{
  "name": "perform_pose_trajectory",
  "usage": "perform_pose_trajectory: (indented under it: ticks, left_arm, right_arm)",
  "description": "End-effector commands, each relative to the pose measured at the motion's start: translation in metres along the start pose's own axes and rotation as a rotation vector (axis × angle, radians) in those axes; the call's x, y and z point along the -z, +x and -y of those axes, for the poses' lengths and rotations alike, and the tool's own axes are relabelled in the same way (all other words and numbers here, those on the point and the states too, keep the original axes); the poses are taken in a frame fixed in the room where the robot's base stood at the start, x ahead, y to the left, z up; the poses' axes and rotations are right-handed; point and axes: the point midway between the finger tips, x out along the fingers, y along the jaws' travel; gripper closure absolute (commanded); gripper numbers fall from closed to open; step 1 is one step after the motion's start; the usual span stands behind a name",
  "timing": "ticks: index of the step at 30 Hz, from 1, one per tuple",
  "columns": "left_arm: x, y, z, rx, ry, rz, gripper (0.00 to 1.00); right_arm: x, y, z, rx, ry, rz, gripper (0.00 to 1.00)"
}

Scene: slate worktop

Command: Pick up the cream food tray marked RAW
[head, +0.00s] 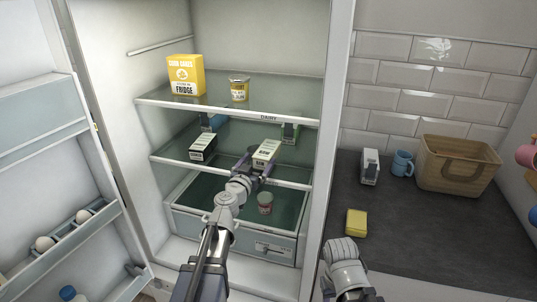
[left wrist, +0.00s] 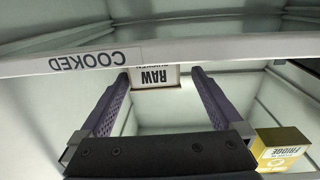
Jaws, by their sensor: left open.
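The cream food tray (head: 266,152) marked RAW sits toward the right of the fridge's middle shelf. Its RAW label also shows in the left wrist view (left wrist: 153,76), framed between the fingertips. My left gripper (head: 255,169) is at the front edge of that shelf, close to the tray. In the left wrist view the gripper (left wrist: 158,73) is open, with a purple finger on each side of the tray and gaps between. Whether the fingers reach past its front face I cannot tell. Part of my right arm shows at the bottom, but no right fingers.
A dark-sided box (head: 203,148) stands left on the same shelf. A jar (head: 265,203) is below. The shelf edge (left wrist: 205,49) marked COOKED crosses the left wrist view.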

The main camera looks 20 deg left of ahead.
Motion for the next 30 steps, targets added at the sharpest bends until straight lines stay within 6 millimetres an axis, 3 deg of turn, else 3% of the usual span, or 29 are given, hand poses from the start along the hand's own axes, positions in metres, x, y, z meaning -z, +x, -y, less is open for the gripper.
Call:
perform_pose_trajectory:
  ticks: [9,16,25,30]
  left_arm:
    - [0.000,0.027,-0.001,0.000,0.000,0.000,0.00]
    - [0.000,0.033,-0.002,-0.001,-0.001,0.000,0.00]
    - [0.001,0.075,-0.006,-0.001,-0.001,0.000,0.00]
    - [0.001,0.079,-0.006,0.000,-0.001,0.000,0.00]
  right_arm:
    - [0.000,0.000,0.000,0.000,0.000,0.000,0.50]
    - [0.000,0.000,0.000,0.000,0.000,0.000,0.50]
    - [0.000,-0.001,0.000,0.000,0.000,0.000,0.50]
    - [0.000,-0.001,0.000,0.000,0.000,0.000,0.50]
